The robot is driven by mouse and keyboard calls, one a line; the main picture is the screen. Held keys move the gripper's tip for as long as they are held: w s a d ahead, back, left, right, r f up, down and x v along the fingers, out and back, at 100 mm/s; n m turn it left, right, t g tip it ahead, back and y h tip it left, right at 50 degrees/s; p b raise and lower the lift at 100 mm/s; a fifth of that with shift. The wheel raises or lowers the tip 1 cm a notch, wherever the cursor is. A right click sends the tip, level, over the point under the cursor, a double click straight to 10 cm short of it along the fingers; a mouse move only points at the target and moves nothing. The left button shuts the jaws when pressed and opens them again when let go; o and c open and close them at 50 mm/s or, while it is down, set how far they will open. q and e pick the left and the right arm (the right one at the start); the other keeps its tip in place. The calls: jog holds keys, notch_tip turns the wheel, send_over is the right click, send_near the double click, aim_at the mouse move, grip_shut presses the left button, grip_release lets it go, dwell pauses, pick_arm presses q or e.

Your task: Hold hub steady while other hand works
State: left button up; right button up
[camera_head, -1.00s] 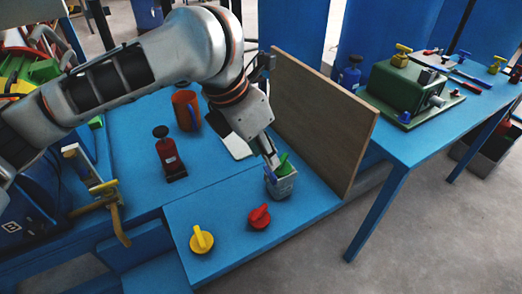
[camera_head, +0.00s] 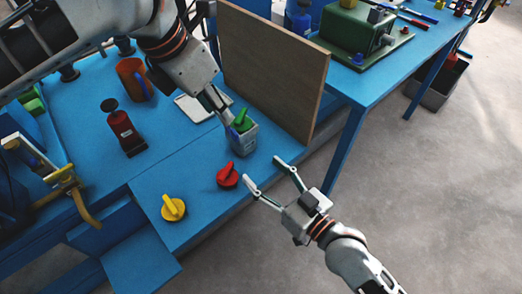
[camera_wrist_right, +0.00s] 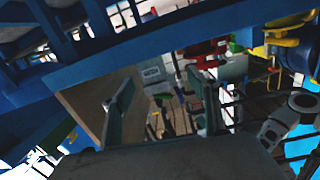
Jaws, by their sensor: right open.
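A small grey block-shaped fitting (camera_head: 244,141) with a green handle (camera_head: 241,118) stands near the right edge of the blue bench; I take it for the hub. My left gripper (camera_head: 229,118) reaches down to its top left side, by the green handle. Its fingertips are partly hidden, so I cannot tell whether they grip it. My right gripper (camera_head: 264,172) is open and empty, off the bench's front edge, pointing toward the fitting and apart from it. Its two spread fingers (camera_wrist_right: 160,105) also show in the right wrist view.
A red knob (camera_head: 228,176) and a yellow knob (camera_head: 173,208) lie on the bench. A wooden panel (camera_head: 270,70) stands upright behind the fitting. A red bottle (camera_head: 123,130) and an orange mug (camera_head: 131,77) stand left.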

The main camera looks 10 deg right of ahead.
aim_at(242, 134)
jog(key=shift+n+y, duration=0.4)
jog(key=shift+n, duration=0.4)
jog(key=w, duration=0.2)
jog(key=w+r, duration=0.1)
jog(key=w, duration=0.1)
jog(key=w+a, duration=0.1)
jog(key=w, duration=0.1)
jog(key=shift+r, duration=0.35)
jog(key=shift+x, duration=3.75)
